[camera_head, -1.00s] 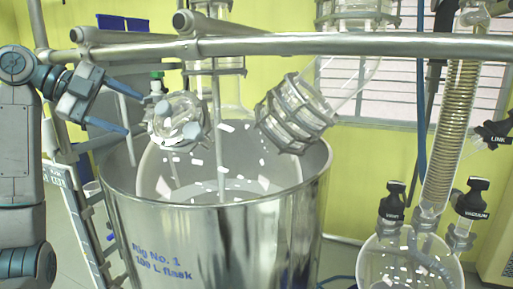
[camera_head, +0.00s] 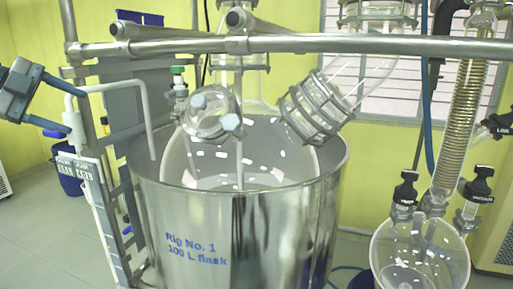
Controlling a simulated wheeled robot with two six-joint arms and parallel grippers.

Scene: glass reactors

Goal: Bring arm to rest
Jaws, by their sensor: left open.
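My left gripper (camera_head: 77,111) is at the left edge of the head view, open and empty. Its two blue fingers point right, toward the metal frame, with a clear gap between them. It is left of the steel vessel (camera_head: 240,235) marked "Rig No. 1 100 L flask" and appears apart from it. Most of my left arm is outside the picture. My right gripper is not in view.
A horizontal steel bar (camera_head: 300,44) crosses above the vessel. A round glass flask (camera_head: 420,255) with black valves is at right. Floor at lower left is clear.

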